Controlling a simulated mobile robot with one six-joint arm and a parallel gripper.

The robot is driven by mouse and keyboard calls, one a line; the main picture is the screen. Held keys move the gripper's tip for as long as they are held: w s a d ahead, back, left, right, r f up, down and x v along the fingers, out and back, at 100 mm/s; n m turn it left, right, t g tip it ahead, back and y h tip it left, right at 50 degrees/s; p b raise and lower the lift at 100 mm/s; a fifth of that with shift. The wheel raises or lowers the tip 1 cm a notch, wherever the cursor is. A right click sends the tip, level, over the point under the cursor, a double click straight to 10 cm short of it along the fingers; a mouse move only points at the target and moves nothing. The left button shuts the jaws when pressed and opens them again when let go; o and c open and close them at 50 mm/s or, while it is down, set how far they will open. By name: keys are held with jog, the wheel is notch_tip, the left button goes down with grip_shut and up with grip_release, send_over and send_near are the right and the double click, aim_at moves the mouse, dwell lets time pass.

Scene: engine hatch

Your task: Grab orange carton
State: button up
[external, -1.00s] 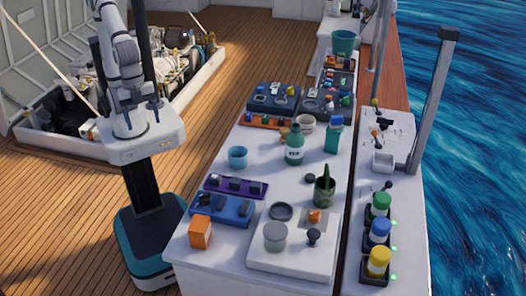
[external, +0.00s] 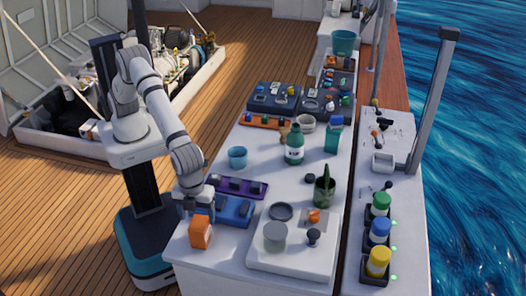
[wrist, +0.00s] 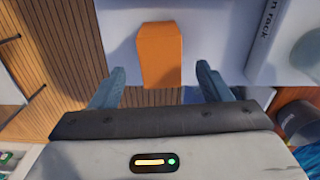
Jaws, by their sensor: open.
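The orange carton (external: 201,232) stands upright on the near left corner of the white table (external: 200,268). It also shows in the wrist view (wrist: 160,55), centred just beyond the fingertips. My gripper (external: 198,212) is right behind and above the carton in the external view. In the wrist view its two fingers (wrist: 160,80) are spread wide, with the carton between their lines and clear space on both sides. Nothing is held. Whether the fingertips overlap the carton in depth is hard to tell.
A blue tray (external: 236,211) lies just right of my gripper, with a purple tray (external: 237,188) behind it. A white board (external: 292,262) with a grey pot (external: 275,237) is to the right. The wooden deck (external: 60,215) lies left of the table.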

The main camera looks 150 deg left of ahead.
aim_at(200, 231)
notch_tip(200, 231, down, 8)
jog(key=shift+w+r+p, duration=0.1)
jog(key=shift+p, duration=1.1)
jog(key=c, duration=1.1)
